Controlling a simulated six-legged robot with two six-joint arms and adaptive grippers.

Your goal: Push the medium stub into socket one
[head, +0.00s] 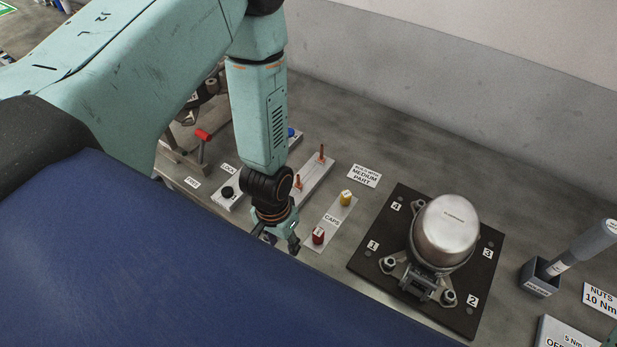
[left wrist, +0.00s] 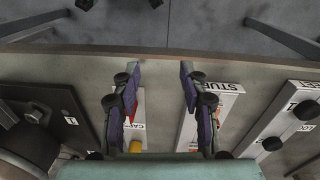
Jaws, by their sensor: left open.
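My left gripper (head: 279,232) hangs open and empty, low over the front of the work surface. In the left wrist view its two open fingers (left wrist: 160,85) point across the bench edge, between the caps board and the stub block. Two copper-coloured stubs, one nearer (head: 298,182) and one farther (head: 322,152), stand upright on a white stub block (head: 313,178). I cannot tell which is the medium one. The block, labelled STUBS, also shows in the left wrist view (left wrist: 187,133). A white fixture (head: 225,203) with a black knob stands by a LOCK label. No socket opening is clear.
A caps board (head: 325,232) with a red cap (head: 318,236) and a yellow cap (head: 346,198) lies right of the gripper. Beyond it, a black plate (head: 365,262) with numbered corners carries a metal compressor (head: 445,230). A sign reads BUILD WITH MEDIUM PART (head: 364,175).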

